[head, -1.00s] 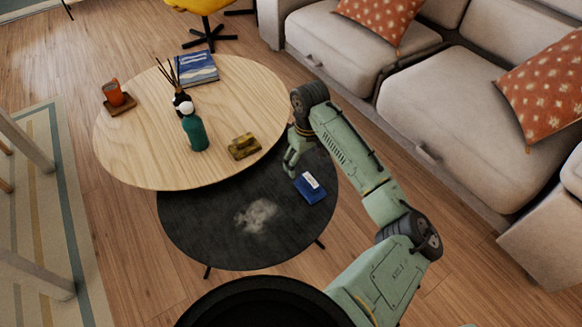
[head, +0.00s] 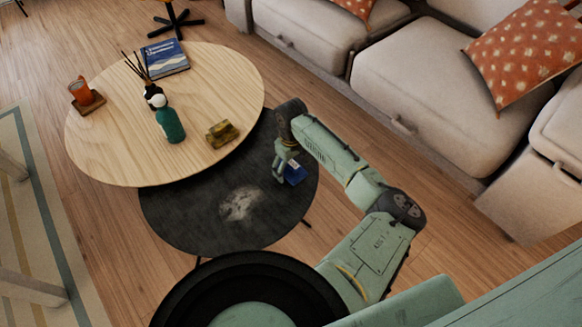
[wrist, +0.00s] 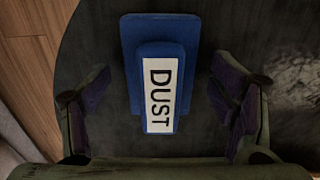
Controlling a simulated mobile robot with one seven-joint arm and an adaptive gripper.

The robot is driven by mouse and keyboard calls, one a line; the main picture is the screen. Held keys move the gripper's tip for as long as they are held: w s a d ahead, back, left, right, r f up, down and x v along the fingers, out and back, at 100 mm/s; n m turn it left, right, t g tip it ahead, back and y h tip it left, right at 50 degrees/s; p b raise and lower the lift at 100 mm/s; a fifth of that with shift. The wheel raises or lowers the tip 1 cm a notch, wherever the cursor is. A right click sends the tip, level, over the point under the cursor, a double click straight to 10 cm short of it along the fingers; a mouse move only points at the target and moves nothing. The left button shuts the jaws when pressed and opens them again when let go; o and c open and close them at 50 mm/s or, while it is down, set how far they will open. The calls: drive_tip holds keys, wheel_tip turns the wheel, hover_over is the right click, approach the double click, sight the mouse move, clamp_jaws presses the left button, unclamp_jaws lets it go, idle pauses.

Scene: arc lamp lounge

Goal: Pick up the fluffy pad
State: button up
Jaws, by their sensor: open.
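The fluffy pad looks to be the blue block (head: 294,174) with a white label, lying on the dark round lower table (head: 180,222). In the wrist view the blue pad (wrist: 134,65) has a raised blue handle whose white label reads "DUST". My gripper (head: 282,178) is over the pad, which it partly hides in the head view. In the wrist view my gripper (wrist: 160,115) is open, with one finger on each side of the pad's handle and gaps on both sides. I cannot tell the exact height of the fingers above the table.
A pale dusty patch (head: 240,204) lies on the dark table, left of the pad. A sofa (head: 430,100) stands at right.

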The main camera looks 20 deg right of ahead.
drive_tip(key=shift+c, duration=0.4)
drive_tip(key=c, duration=1.2)
